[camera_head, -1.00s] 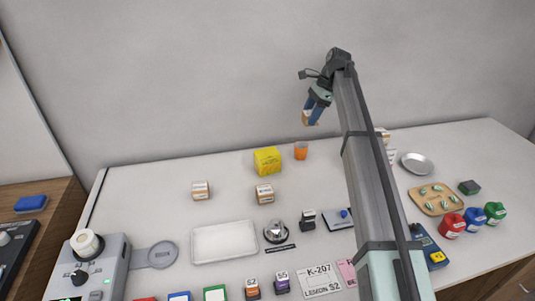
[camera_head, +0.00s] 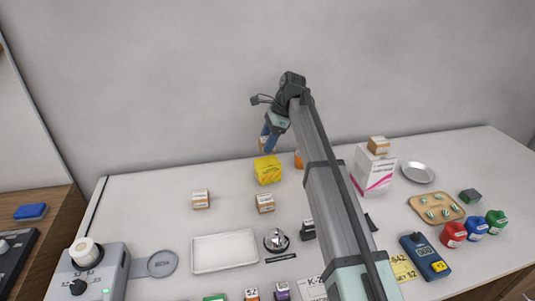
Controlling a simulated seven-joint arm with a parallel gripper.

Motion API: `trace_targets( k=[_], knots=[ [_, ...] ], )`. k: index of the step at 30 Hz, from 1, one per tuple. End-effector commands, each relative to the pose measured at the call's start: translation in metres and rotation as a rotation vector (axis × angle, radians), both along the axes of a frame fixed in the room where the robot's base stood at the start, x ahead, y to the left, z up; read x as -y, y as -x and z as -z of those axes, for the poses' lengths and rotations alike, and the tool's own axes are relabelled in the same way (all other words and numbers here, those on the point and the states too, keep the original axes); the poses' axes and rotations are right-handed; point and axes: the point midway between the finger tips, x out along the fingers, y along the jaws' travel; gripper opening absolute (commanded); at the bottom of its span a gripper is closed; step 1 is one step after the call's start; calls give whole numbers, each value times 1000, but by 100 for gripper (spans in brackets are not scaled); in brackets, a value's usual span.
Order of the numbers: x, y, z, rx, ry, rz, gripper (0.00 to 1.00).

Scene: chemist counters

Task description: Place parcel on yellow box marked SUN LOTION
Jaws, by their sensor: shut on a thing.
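The yellow box (camera_head: 267,172) stands on the counter near the wall; its lettering is too small to read. My gripper (camera_head: 265,144) is in the air just above and behind the yellow box in the picture. It is shut on a small brown and white parcel (camera_head: 262,146), partly hidden by the blue fingers. The parcel appears apart from the yellow box, though the exact height and depth between them are hard to tell.
Similar small parcels sit on the counter (camera_head: 201,200), in front of the yellow box (camera_head: 265,203), and on a tall white and pink box (camera_head: 374,171). An orange item (camera_head: 298,160) stands right of the yellow box, partly behind my arm. A white tray (camera_head: 224,265) lies in front.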

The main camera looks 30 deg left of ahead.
Motion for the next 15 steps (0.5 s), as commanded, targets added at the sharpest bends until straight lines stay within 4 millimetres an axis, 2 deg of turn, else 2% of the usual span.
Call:
trace_targets(
  k=[1, 7, 15],
  knots=[
    [1, 1, 8, -1, 1, 1, 25],
    [0, 0, 21, 0, 0, 1, 25],
    [0, 0, 50, 1, -1, 0, 25]
  ],
)
